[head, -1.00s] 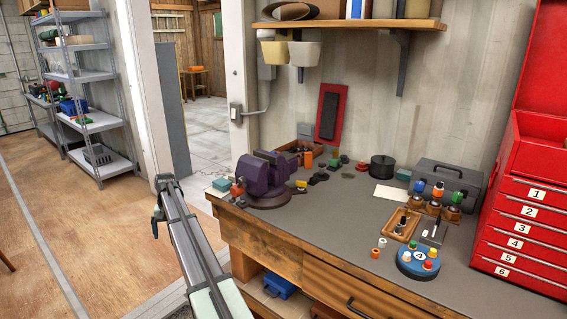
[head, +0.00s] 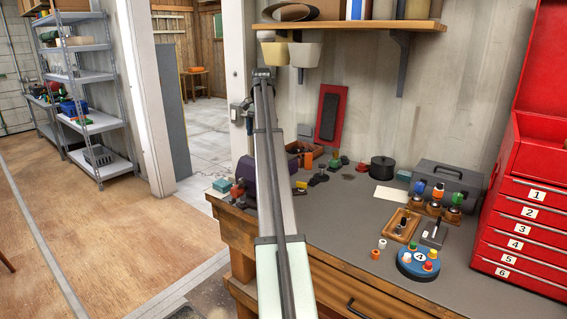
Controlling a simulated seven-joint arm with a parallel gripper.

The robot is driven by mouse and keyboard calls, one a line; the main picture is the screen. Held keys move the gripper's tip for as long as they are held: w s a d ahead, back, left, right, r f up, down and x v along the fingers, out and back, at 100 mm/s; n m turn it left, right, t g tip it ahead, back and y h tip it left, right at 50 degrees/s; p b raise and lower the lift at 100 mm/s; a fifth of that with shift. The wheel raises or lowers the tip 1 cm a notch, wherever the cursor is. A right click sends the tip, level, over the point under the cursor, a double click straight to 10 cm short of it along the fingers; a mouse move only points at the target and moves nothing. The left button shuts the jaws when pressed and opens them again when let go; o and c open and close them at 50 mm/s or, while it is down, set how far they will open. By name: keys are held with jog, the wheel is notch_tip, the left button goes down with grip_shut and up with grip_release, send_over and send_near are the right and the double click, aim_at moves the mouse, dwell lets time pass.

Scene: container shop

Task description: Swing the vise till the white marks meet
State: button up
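The purple vise (head: 246,170) stands at the left end of the grey-topped workbench (head: 340,219). My arm crosses in front of it and hides most of its body and its round base. Only its left part and a sliver at the right show. I cannot make out any white marks on the vise or base. My gripper cannot be made out; only the long links of my arm show, rising from the bottom to above the bench.
Small knobs and parts lie right of the vise, by a black pot (head: 382,166). A wooden tray (head: 402,225), a blue disc (head: 418,263) and a red drawer cabinet (head: 525,213) are further right. A shelf (head: 345,25) hangs above. Open floor lies left.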

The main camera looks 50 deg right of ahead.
jog(key=s+d+r+m, duration=0.1)
jog(key=s+d+m, duration=0.1)
jog(key=s+d, duration=0.4)
jog(key=f, duration=0.9)
jog(key=a+f, duration=0.1)
jog(key=f, duration=0.3)
jog(key=shift+s+f, duration=0.35)
jog(key=shift+c, duration=0.2)
jog(key=c, duration=1.3)
